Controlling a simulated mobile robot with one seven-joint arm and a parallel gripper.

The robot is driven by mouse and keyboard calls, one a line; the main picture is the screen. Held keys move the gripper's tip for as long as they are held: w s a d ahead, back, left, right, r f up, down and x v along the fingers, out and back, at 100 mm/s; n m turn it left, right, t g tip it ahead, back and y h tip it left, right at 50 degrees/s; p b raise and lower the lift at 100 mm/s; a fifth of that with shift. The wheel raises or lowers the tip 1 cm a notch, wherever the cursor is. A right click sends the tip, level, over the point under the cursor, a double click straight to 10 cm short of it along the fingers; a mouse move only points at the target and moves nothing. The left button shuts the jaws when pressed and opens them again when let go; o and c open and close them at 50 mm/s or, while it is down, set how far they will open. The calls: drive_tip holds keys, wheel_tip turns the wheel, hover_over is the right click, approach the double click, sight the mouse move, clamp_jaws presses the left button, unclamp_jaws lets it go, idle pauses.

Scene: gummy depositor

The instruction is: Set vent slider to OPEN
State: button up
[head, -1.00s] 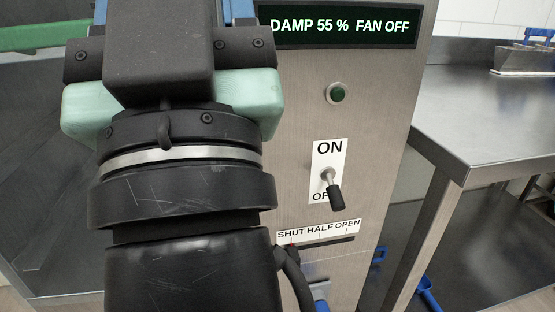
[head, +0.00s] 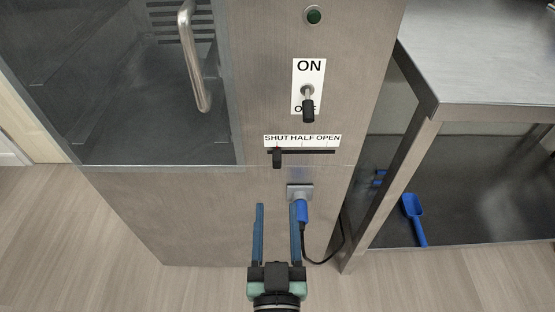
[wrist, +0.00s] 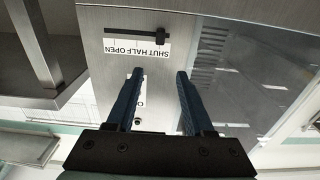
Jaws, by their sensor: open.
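The vent slider has a dark knob (head: 277,158) in a black horizontal slot (head: 315,152) under a white label (head: 302,141) reading SHUT HALF OPEN. The knob is at the left end, under SHUT. In the wrist view the label (wrist: 137,48) is upside down and the knob (wrist: 162,37) shows at the SHUT end. My gripper (head: 277,207) has two blue fingers, open and empty. In the head view the fingertips appear below the knob, roughly in line with it. In the wrist view my gripper (wrist: 160,72) points toward the knob, apart from it.
Above the slider is an ON/OFF toggle (head: 308,105) with its lever down, and a green button (head: 314,16). A blue plug (head: 301,210) with a black cable sits below, close to the right finger. A door handle (head: 191,55) is upper left; a steel table (head: 480,60) stands right.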

sight(277, 163)
drive_tip(key=w+b, duration=0.1)
drive_tip(key=w, duration=0.3)
drive_tip(key=w+f, duration=0.1)
drive_tip(key=w, duration=0.3)
drive_tip(key=w+b, duration=0.1)
drive_tip(key=w, duration=0.3)
drive_tip(key=shift+f+b, duration=0.2)
drive_tip(key=shift+b, duration=0.15)
clamp_jaws()
idle(1.1)
